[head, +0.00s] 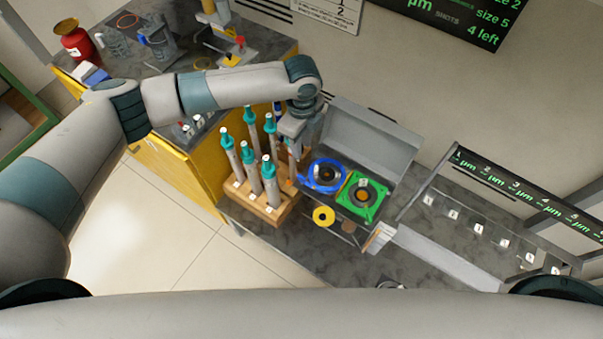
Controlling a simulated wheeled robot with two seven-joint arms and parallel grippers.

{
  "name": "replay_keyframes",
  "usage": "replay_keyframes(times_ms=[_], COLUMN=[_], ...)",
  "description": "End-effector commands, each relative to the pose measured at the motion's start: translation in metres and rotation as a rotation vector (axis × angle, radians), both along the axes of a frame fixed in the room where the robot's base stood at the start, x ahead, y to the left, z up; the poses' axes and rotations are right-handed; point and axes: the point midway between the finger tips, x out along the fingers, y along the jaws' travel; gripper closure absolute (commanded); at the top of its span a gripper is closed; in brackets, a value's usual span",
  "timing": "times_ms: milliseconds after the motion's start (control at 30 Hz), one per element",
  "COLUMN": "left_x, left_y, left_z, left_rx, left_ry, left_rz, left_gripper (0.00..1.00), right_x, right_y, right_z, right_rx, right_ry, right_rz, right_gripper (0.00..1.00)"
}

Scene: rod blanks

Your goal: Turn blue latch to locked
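A blue ring-shaped piece (327,189), which looks like the blue latch, sits around a dark round centre in the open grey box on the bench. Its turned position is too small to read. A green square piece (371,208) with a dark round centre sits to its right. My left gripper (292,146) points down just left of the box, above the rear of the rod rack and apart from the blue ring. Its fingers are small and partly merge with the rods behind, so I cannot tell whether they hold anything. My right gripper is not in view.
A wooden rack (262,209) holds several upright teal-capped rods left of the box. The box's grey lid (372,135) stands raised behind. A yellow disc (323,216) is at the box's front. A numbered rack (520,190) stands right. Dark bench in front is mostly clear.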

Motion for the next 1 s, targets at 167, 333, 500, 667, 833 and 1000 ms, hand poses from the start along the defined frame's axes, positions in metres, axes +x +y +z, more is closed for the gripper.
replay_keyframes(times_ms=[167,333,500,667,833,1000], left_x=[0.0,0.0,0.0,0.0,0.0,0.0], left_y=[0.0,0.0,0.0,0.0,0.0,0.0], left_z=[-0.016,-0.036,-0.057,-0.076,-0.097,-0.117], left_rx=[0.0,-0.001,-0.001,0.0,0.0,-0.001], left_ry=[0.0,0.001,0.0,0.0,0.0,-0.001], left_rz=[0.0,0.0,0.0,0.0,0.001,0.001], left_gripper=[0.73,0.73,0.73,0.73,0.73,0.73], right_x=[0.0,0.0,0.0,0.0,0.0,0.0], right_y=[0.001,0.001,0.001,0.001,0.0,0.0], right_z=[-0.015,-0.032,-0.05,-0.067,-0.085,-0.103], right_rx=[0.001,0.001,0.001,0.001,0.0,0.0], right_ry=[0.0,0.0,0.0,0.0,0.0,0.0], right_rz=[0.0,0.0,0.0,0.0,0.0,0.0], right_gripper=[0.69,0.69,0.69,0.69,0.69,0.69])
